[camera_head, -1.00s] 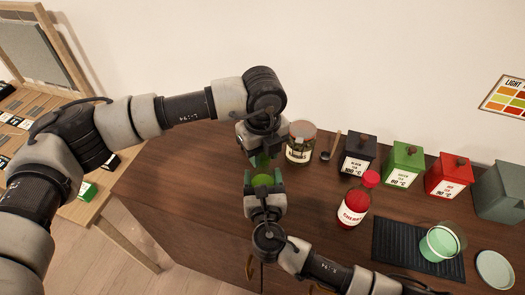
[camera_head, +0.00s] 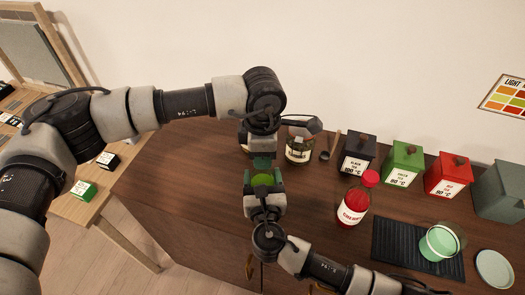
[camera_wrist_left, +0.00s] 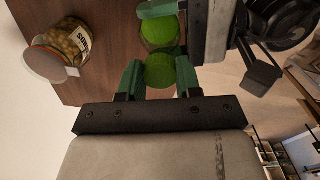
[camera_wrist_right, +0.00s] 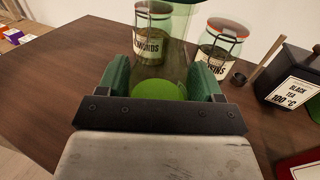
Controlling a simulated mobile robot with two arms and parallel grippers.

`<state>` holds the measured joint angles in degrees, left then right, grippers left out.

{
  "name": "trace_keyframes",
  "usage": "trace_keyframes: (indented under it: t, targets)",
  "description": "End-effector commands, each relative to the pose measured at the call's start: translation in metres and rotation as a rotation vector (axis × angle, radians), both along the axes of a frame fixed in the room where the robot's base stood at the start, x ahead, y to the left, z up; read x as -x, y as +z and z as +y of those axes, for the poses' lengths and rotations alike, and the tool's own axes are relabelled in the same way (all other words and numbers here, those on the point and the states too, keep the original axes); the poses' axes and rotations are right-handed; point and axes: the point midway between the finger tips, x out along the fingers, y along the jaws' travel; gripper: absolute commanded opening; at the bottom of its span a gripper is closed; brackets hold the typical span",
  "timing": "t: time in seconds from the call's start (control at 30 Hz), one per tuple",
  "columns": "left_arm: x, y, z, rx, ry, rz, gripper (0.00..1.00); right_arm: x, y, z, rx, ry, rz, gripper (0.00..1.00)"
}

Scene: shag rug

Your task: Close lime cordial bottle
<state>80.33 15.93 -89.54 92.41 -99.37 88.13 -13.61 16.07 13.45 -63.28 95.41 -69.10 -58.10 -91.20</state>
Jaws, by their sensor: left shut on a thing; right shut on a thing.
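My left gripper (camera_wrist_left: 158,78) is shut on a round green cap (camera_wrist_left: 160,72). My right gripper (camera_wrist_right: 160,82) is shut on the clear, green-tinted lime cordial bottle (camera_wrist_right: 160,58), which has bright green at its near end. The bottle's bright green also shows between the right fingers in the head view (camera_head: 264,180) and beyond the cap in the left wrist view (camera_wrist_left: 160,32). In the head view the two grippers are close together, with the left (camera_head: 262,162) just behind the right (camera_head: 264,184). Fingers partly hide the cap; whether it touches the bottle is unclear.
A raisin jar (camera_wrist_right: 221,52) and an almond jar (camera_wrist_right: 152,48) stand behind the grippers. To the right are a black tea tin (camera_head: 357,155), green tin (camera_head: 402,160), red tin (camera_head: 449,178), cherry bottle (camera_head: 353,208) and dark mat (camera_head: 392,250) with a green cup. The table's left part is clear.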

Motion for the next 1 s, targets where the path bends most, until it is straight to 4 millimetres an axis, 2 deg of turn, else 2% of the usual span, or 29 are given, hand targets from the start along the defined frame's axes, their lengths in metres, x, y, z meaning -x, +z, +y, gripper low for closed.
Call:
trace_keyframes:
  t: [0.2, 0.4, 0.57, 0.6, 0.77, 1.0]
  targets:
    - [-0.0009, 0.0001, 0.0010, -0.003, -0.449, -0.003, 0.06, 0.0002, -0.0007, -0.0006, 0.001, -0.001, 0.001, 0.00]
    - [-0.0009, -0.0002, 0.0011, -0.003, -0.804, -0.003, 0.06, 0.0003, -0.0007, -0.0006, 0.001, -0.001, 0.001, 0.00]
    - [-0.0010, -0.0003, 0.0011, -0.003, -0.826, -0.003, 0.06, 0.0003, -0.0007, -0.0006, 0.001, -0.001, 0.001, 0.00]
    - [-0.0011, -0.0002, 0.0011, -0.003, -0.826, -0.003, 0.37, 0.0003, -0.0007, -0.0006, 0.001, -0.001, 0.001, 0.00]
    - [-0.0008, -0.0003, 0.0009, -0.002, -0.825, -0.002, 0.62, 0.0003, -0.0007, -0.0006, 0.002, -0.001, 0.001, 0.00]
    - [-0.0003, -0.0003, 0.0004, -0.001, -0.826, -0.002, 0.64, 0.0002, -0.0007, -0.0005, 0.002, -0.001, 0.001, 0.00]
